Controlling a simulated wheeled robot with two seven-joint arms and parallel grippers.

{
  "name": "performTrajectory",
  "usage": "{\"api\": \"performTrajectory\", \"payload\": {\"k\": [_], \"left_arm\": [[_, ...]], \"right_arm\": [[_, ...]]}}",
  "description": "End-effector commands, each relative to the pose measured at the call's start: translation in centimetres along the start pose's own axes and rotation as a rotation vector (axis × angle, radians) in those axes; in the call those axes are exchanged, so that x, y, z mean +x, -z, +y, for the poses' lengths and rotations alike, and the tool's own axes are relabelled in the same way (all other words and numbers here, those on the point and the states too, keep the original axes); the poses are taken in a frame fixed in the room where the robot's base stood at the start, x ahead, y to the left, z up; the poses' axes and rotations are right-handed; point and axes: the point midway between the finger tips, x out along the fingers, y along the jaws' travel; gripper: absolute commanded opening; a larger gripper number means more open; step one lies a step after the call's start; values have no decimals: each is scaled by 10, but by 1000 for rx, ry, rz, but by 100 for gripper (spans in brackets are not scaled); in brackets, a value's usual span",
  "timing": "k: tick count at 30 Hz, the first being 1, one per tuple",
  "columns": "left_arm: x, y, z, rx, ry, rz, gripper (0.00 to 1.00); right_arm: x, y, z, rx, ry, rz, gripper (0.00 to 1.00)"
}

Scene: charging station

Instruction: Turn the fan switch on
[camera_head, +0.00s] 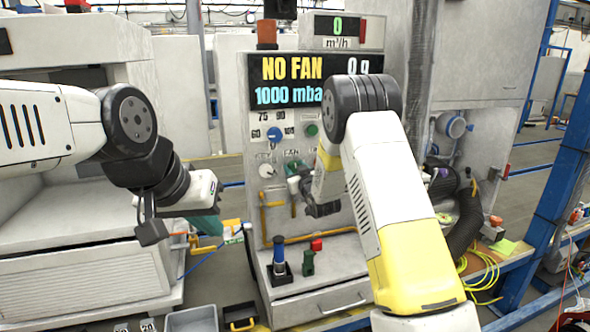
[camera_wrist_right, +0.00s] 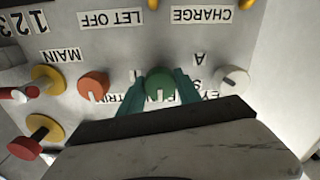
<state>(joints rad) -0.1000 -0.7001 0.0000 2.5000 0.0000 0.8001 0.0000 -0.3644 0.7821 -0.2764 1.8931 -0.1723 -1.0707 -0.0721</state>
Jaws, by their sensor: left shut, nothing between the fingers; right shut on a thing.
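My right gripper (camera_head: 295,180) is at the charging station panel, partly hidden behind my right arm. In the right wrist view its teal fingers (camera_wrist_right: 160,92) are shut on a green knob (camera_wrist_right: 161,82), one on each side. The label by the green knob is mostly hidden by the fingers, so I cannot read it fully. The station display (camera_head: 316,80) reads "NO FAN", "0 g" and "1000 mba", the last cut off by my arm. My left gripper (camera_head: 206,223) is shut and empty, left of the panel and away from it.
In the right wrist view a white knob (camera_wrist_right: 233,80) and an orange knob (camera_wrist_right: 93,86) flank the green one. Red-and-yellow valves (camera_wrist_right: 47,79) lie further left. A ledge below the panel holds a blue-topped item (camera_head: 279,256) and a green item (camera_head: 308,262).

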Motion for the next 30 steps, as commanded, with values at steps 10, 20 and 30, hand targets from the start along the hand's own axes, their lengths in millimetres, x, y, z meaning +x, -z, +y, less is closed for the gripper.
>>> {"api": "performTrajectory", "payload": {"k": [10, 20, 30], "left_arm": [[0, 0, 0, 0, 0, 0, 0], [0, 0, 0, 0, 0, 0, 0], [0, 0, 0, 0, 0, 0, 0]], "right_arm": [[0, 0, 2, 136, -2, 0, 0], [0, 0, 2, 429, -2, 0, 0], [0, -1, 2, 752, -2, 0, 0]]}}
